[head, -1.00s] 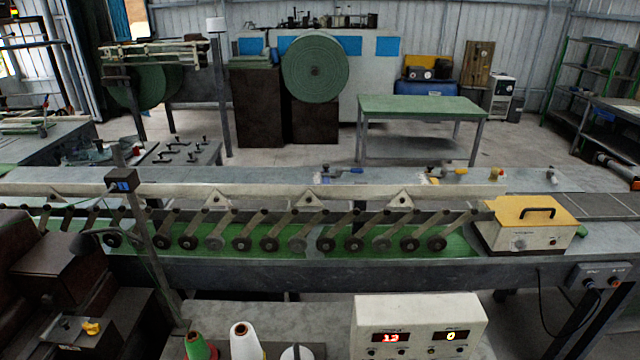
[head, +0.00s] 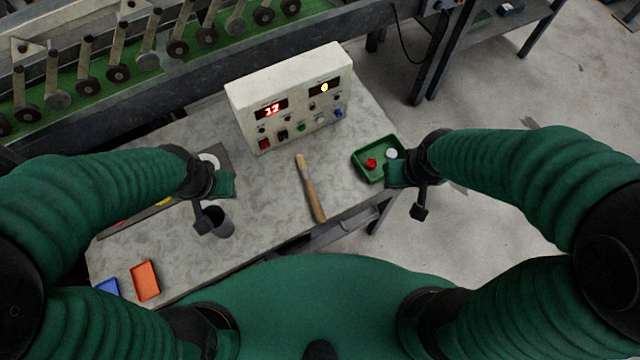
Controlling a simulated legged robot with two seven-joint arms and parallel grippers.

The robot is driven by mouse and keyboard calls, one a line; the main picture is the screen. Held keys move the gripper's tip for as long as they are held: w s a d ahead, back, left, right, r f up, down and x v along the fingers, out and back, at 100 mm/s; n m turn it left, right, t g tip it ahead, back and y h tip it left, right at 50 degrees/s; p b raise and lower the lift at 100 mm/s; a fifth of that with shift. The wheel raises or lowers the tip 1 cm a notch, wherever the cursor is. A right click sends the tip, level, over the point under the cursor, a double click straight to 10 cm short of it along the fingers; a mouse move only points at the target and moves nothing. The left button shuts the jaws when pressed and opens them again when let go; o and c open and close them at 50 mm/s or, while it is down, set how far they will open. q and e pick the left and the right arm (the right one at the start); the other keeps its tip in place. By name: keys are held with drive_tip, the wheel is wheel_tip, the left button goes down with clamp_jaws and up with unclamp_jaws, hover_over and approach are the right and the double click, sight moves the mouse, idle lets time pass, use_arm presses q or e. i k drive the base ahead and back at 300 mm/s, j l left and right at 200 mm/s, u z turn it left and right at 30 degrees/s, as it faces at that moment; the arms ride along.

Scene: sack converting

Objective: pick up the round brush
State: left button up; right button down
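A brush with a wooden handle and a paler narrow end (head: 311,192) lies on the grey worktable (head: 265,215), in front of the control box. It is the only brush-like thing I see; whether its head is round I cannot tell. My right gripper (head: 408,193) is open and empty, to the right of the brush, beside the green tray. Neither gripper touches the brush.
A white control box (head: 290,95) with lit displays stands behind the brush. A green tray (head: 360,165) holds a red and a white piece. An orange tray (head: 145,281) and a blue one (head: 108,287) lie at the front left. The tabletop around the brush is clear.

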sight(317, 208)
drive_tip(key=l+u, duration=0.3)
drive_tip(key=u, duration=0.15)
drive_tip(key=l+u, duration=0.3)
drive_tip(key=u, duration=0.15)
drive_tip(key=l+u, duration=0.3)
drive_tip(key=u, duration=0.15)
